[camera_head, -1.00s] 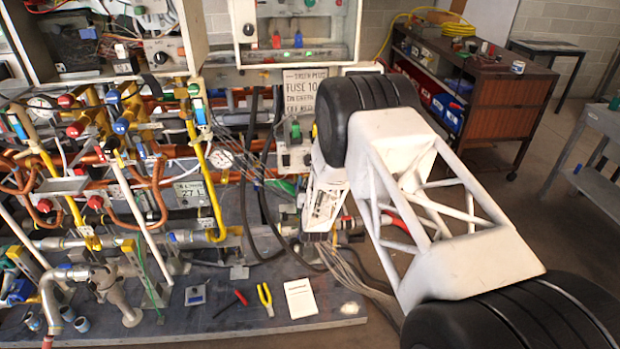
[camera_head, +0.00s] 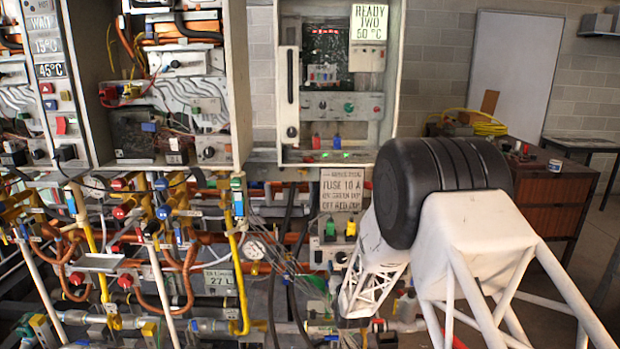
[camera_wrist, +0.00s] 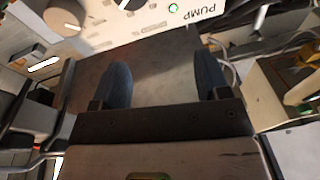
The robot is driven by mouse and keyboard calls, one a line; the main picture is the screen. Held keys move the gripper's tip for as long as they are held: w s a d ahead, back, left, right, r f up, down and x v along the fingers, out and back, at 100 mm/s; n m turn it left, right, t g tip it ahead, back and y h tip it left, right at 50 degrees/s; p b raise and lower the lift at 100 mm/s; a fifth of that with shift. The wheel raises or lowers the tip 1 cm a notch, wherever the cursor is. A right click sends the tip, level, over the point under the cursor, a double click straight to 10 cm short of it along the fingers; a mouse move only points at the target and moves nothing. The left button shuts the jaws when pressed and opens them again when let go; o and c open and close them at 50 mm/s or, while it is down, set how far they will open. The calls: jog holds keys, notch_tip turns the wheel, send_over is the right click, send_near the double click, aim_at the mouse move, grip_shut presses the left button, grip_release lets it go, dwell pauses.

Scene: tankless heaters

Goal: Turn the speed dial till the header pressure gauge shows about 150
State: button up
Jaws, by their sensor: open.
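In the wrist view, a white panel (camera_wrist: 150,14) lettered PUMP crosses the top. A round grey knob (camera_wrist: 64,17) with a pale pointer mark sits on it at upper left, and part of a second knob (camera_wrist: 132,4) is cut off by the top edge. I cannot tell which is the speed dial. My gripper (camera_wrist: 164,75) is open and empty, its two dark fingers wide apart below the panel and right of the grey knob. In the head view, a round white gauge (camera_head: 253,249) sits among the pipes; its reading is too small to read. My arm hides much of the area right of it.
Copper and yellow pipes with coloured valve handles crowd the left of the head view. Open cabinets (camera_head: 240,100) stand above them. A brown cabinet (camera_head: 541,205) stands at right.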

jog(key=s+d+r+n+g+h, duration=0.1)
jog(key=s+d+r+g, duration=0.3)
jog(key=s+r, duration=0.6)
jog(key=s+d+r+g, duration=0.1)
jog(key=s+r+g, duration=0.4)
jog(key=s+r, duration=0.55)
jog(key=s+d+r+g, duration=0.1)
jog(key=s+g, duration=0.1)
jog(key=s, duration=0.9)
jog(key=s+r+g, duration=0.2)
jog(key=s+g, duration=0.1)
jog(key=s, duration=0.9)
jog(key=s+d+r+m+g+h, duration=0.1)
jog(key=s+g, duration=0.2)
jog(key=s, duration=0.9)
jog(key=shift+s+d+r, duration=0.15)
jog(key=shift+d+r, duration=0.2)
jog(key=shift+r, duration=0.05)
